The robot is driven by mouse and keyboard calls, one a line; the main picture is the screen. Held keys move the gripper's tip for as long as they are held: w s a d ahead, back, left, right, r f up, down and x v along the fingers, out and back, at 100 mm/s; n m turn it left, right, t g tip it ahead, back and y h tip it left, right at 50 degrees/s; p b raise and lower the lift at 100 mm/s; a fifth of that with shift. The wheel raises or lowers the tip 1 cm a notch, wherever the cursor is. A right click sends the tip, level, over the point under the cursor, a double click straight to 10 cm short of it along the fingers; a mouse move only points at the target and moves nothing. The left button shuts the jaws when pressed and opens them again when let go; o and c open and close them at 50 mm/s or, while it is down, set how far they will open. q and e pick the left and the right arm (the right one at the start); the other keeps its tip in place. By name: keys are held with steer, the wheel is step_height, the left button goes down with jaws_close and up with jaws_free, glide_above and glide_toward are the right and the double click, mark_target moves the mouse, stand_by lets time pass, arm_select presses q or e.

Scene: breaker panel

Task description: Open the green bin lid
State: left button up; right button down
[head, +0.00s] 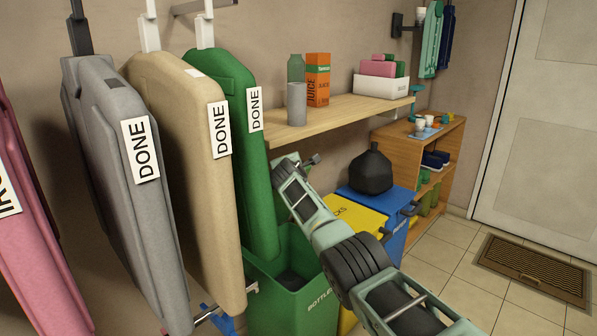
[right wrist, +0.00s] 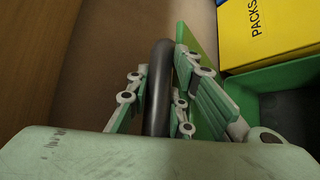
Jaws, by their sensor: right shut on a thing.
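The green bin (head: 306,306), marked BOTTLES, stands low in the middle of the head view. Its top shows open, with a dark interior; the interior also shows at the right of the right wrist view (right wrist: 290,95). A flat green panel edge (right wrist: 207,45), seemingly the lid, stands raised behind my fingers. My right gripper (right wrist: 158,85) is shut on a dark rounded bar (right wrist: 161,52), seemingly the lid's handle. In the head view my right arm reaches in from the lower right; its fingers cannot be made out there. My left gripper is not in view.
A yellow bin (head: 352,212) and a blue bin (head: 393,240) with a black bag (head: 370,171) stand to the right. Hanging green (head: 228,110), beige (head: 190,130) and grey (head: 105,140) garment bags crowd the left. A wooden shelf (head: 345,108) runs above.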

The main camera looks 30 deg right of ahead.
steer(key=shift+w+a+r, duration=0.1)
steer(key=shift+w+r, duration=0.05)
steer(key=shift+w, duration=0.1)
steer(key=c, duration=1.7)
jaws_free()
steer(key=shift+c, duration=0.2)
steer(key=shift+s+a, duration=0.1)
steer(key=v, duration=0.7)
steer(key=shift+s, duration=0.15)
